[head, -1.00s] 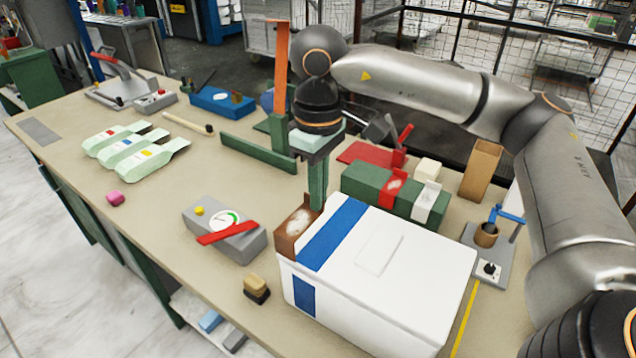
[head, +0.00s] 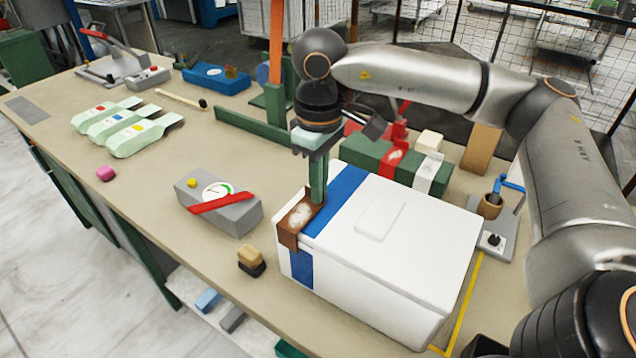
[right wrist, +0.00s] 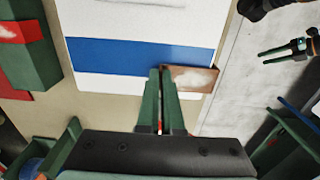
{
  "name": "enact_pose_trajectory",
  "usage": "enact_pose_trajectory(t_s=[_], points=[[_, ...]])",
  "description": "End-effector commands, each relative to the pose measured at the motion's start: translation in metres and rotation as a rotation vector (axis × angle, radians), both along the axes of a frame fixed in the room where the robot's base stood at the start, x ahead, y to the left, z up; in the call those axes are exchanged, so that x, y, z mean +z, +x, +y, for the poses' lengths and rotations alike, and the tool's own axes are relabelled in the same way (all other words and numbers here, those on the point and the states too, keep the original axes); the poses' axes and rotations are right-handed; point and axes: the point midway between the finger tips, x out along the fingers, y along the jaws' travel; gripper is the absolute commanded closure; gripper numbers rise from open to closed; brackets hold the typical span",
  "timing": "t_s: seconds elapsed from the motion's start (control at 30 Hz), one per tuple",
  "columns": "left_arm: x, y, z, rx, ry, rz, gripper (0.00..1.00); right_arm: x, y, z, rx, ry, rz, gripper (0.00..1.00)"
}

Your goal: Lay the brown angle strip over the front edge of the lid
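The brown angle strip (head: 299,221) with a pale patch lies at the left corner of the white box's lid (head: 420,228), beside the blue band (head: 340,205). One flange rests along the lid top and the other hangs down over the front edge. My right gripper (head: 318,200) is upright above the lid and shut on the strip's inner end. In the right wrist view its fingers (right wrist: 162,75) are close together at the end of the strip (right wrist: 195,78). My left gripper (right wrist: 272,55) shows only in the right wrist view, fingers apart and empty, away from the box.
A grey gauge box (head: 220,205) with a red strip and a small tan-and-black block (head: 251,261) stand left of the white box. A green block (head: 370,163) with red and white bands is behind it.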

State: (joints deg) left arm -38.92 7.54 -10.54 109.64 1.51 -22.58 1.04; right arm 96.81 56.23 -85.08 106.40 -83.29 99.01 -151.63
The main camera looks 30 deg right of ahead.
Motion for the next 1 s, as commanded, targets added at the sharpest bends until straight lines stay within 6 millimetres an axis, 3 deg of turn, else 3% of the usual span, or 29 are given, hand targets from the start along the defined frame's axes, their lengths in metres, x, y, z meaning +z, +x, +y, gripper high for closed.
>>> enact_pose_trajectory(t_s=[0.4,0.73,1.0], points=[[-0.0031,0.0004,0.0000,-0.001,0.001,-0.001,0.50,-0.0035,0.0007,-0.0017,0.000,0.000,0.001,1.00],[-0.0030,0.0006,0.0000,-0.001,0.000,-0.002,0.50,-0.0035,0.0007,-0.0016,0.000,0.000,0.001,0.62],[-0.0030,0.0007,0.0000,-0.001,0.000,-0.002,0.50,-0.0025,0.0007,-0.0015,0.000,-0.001,0.000,0.62]])
